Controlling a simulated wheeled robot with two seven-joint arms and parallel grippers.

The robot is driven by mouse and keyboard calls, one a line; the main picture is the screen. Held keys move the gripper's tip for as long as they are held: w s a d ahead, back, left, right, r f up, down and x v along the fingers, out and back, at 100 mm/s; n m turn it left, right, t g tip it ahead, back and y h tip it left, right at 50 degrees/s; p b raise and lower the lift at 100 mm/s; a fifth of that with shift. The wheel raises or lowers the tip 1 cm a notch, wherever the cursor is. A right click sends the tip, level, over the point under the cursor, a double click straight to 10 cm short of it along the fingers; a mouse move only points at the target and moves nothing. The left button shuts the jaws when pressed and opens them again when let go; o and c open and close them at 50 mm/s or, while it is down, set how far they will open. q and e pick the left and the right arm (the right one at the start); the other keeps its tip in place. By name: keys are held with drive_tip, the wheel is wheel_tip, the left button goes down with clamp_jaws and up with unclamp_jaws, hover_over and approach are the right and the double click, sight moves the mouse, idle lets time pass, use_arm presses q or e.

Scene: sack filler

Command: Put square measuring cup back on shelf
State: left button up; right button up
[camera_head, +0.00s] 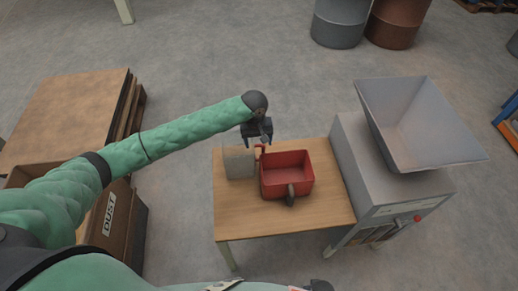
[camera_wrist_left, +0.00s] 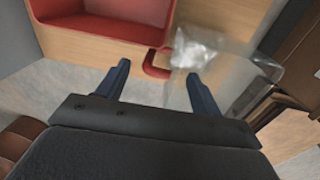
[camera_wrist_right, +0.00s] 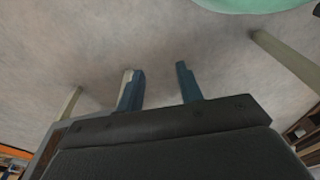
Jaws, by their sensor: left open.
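The square measuring cup (camera_head: 306,185) is a red, open-topped box on the wooden table. A red handle sticks out on its far left side, and the cup also shows at the top of the left wrist view (camera_wrist_left: 110,27). My left gripper (camera_head: 260,140) is open and empty at the table's far edge, close to that handle. In the left wrist view the handle (camera_wrist_left: 154,70) lies just beyond and between the fingertips, apart from them. My right gripper (camera_wrist_right: 157,78) is open and empty above bare floor. I cannot make out a shelf for certain.
A translucent grey bag (camera_head: 238,163) stands just left of the cup. A dark handle (camera_head: 291,196) is at the cup's near side. The grey machine with a hopper (camera_head: 415,120) adjoins the table's right side. The front of the table (camera_head: 285,220) is clear.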

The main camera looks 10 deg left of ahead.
use_arm(q)
wheel_tip(320, 180, up, 7)
drive_tip(key=b, duration=0.1)
drive_tip(key=shift+a+f, duration=0.15)
drive_tip(key=shift+a, duration=0.05)
use_arm(e)
drive_tip(key=r, duration=0.2)
drive_tip(key=w+r, duration=0.1)
drive_tip(key=shift+a+r, duration=0.25)
drive_tip(key=shift+a, duration=0.15)
use_arm(q)
drive_tip(key=shift+s, duration=0.1)
